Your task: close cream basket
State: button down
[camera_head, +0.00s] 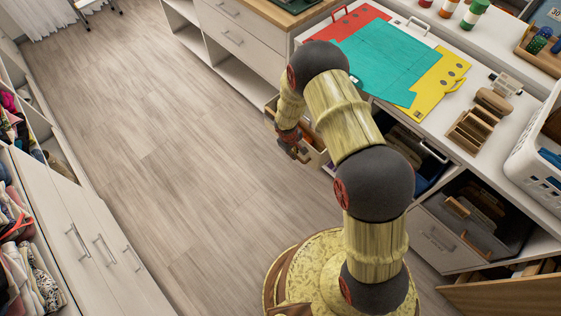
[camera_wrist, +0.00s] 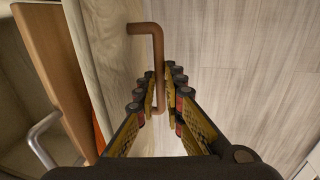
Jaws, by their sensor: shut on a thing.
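The cream basket (camera_head: 317,158) stands partly out of the cubby shelving beside my arm in the head view, mostly hidden behind the arm. In the wrist view its pale front panel (camera_wrist: 108,40) runs along the left, with a brown bar handle (camera_wrist: 157,45) standing out from it. My gripper (camera_wrist: 161,100) has its two fingers on either side of the handle's long bar and is shut on it. In the head view my gripper (camera_head: 297,150) is at the basket's front, low beside the cabinet.
A dark grey basket (camera_head: 470,218) sits in a nearby lower cubby. Coloured sheets (camera_head: 375,58) lie on the counter above. Wooden floor (camera_head: 180,150) is open to the left, up to white drawers (camera_head: 90,245). A silver handle (camera_wrist: 42,138) shows in the wrist view.

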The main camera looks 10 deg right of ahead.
jog(key=w+d, duration=0.4)
jog(key=d, duration=0.2)
jog(key=w+d+p, duration=0.1)
jog(key=w+d, duration=0.3)
jog(key=d, duration=0.2)
jog(key=w+d+p, duration=0.1)
jog(key=w+d, duration=0.3)
jog(key=d, duration=0.2)
jog(key=shift+w+d, duration=0.1)
jog(key=shift+d, duration=0.05)
jog(key=shift+w+d, duration=0.15)
jog(key=shift+w, duration=0.05)
jog(key=shift+r, duration=0.1)
jog(key=c, duration=2)
grip_release()
jog(key=shift+d, duration=0.15)
jog(key=shift+o, duration=0.6)
notch_tip(320, 180, up, 12)
jog(key=s+a, duration=0.1)
jog(key=a, duration=0.1)
jog(key=shift+s+f, duration=0.15)
jog(key=shift+f, duration=0.05)
